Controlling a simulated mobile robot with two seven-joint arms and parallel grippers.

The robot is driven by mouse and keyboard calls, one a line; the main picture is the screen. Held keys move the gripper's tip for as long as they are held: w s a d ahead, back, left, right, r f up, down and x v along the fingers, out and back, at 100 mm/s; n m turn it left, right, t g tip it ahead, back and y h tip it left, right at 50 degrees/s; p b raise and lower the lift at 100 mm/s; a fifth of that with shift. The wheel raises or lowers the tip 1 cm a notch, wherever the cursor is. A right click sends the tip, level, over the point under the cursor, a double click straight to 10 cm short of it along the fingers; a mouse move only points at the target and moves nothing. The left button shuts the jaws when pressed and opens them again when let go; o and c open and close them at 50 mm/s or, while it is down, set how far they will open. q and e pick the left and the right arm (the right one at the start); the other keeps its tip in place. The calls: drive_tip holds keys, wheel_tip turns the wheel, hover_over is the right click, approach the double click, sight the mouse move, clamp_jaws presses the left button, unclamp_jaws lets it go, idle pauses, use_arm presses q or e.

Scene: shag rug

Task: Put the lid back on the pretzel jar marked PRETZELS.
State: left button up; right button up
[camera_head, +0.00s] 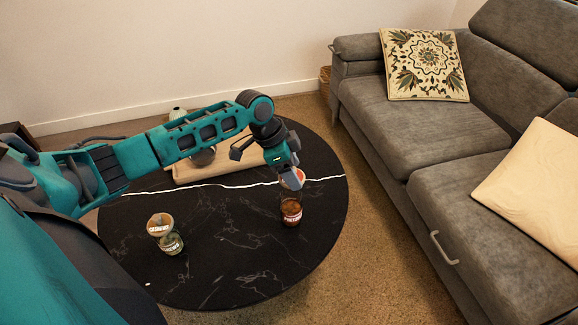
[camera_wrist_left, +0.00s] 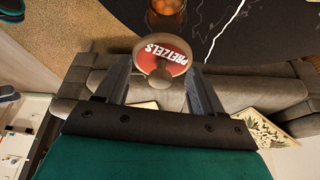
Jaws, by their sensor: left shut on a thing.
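My left gripper (camera_head: 289,171) is shut on a round lid (camera_head: 294,180) with a red face. In the left wrist view the lid (camera_wrist_left: 165,52) reads PRETZELS and its knob sits between the fingers of the gripper (camera_wrist_left: 161,72). The pretzel jar (camera_head: 291,212), glass with brown contents and a red label, stands upright on the black table below the lid. Its contents also show in the left wrist view, where the jar (camera_wrist_left: 168,10) is cut by the top edge. I cannot tell whether lid and jar touch. My right gripper is not in view.
A wooden board (camera_head: 183,174) lies at the back, partly behind my arm. A grey sofa (camera_head: 425,130) stands to the right. The table's front is clear.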

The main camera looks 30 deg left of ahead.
use_arm(q)
drive_tip(key=shift+f+b, duration=0.5)
drive_tip(key=shift+f, duration=0.05)
wheel_tip(320, 180, down, 5)
drive_tip(key=b, duration=0.4)
drive_tip(key=shift+f, duration=0.1)
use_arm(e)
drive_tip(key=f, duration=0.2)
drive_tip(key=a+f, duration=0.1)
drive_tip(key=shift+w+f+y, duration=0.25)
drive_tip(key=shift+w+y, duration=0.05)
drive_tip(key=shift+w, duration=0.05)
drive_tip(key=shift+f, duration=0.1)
use_arm(q)
drive_tip(key=shift+p, duration=0.6)
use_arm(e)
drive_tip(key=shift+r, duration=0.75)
use_arm(q)
drive_tip(key=shift+f+p, duration=0.1)
drive_tip(key=shift+p, duration=0.25)
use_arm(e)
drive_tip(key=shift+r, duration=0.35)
use_arm(q)
drive_tip(key=shift+p, duration=0.35)
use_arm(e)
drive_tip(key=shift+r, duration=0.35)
